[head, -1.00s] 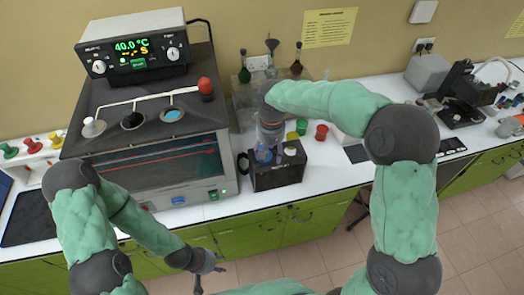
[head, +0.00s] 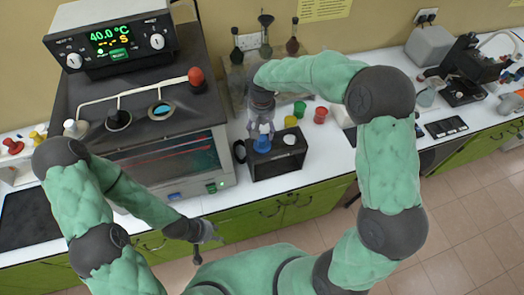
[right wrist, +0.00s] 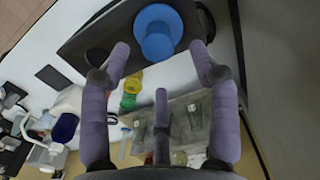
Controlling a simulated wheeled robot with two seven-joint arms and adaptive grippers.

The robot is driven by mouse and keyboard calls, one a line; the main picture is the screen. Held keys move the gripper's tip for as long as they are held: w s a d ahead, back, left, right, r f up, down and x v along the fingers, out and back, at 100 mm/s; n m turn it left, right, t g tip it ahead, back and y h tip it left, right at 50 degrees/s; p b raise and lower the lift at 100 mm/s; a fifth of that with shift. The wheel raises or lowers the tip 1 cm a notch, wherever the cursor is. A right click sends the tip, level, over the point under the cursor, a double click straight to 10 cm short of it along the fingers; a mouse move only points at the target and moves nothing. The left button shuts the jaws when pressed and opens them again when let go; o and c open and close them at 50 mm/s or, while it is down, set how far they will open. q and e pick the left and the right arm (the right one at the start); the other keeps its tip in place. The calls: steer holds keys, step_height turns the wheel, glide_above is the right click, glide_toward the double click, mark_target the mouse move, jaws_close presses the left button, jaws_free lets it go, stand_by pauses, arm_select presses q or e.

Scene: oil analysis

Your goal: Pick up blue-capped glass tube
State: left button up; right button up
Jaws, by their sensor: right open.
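The blue-capped glass tube shows as a blue cap (head: 262,144) at the left of the top of a black block (head: 275,173). Its glass is hidden in the block. In the right wrist view the round blue cap (right wrist: 158,32) lies at the top, between and slightly beyond the fingertips. My right gripper (head: 261,128) is just above the cap, open and empty, with its fingers (right wrist: 160,62) spread to either side. My left gripper (head: 207,233) hangs in front of the green cabinets, away from the tube; its opening is unclear.
A large oven-like device (head: 165,140) stands close on the left. Yellow, green and red cups (head: 320,115) are behind right. Glass flasks (head: 237,75) stand at the back wall.

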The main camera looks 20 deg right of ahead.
mark_target(262, 137)
step_height(262, 137, down, 5)
steer(key=shift+s, duration=0.1)
steer(key=shift+s, duration=0.1)
jaws_close()
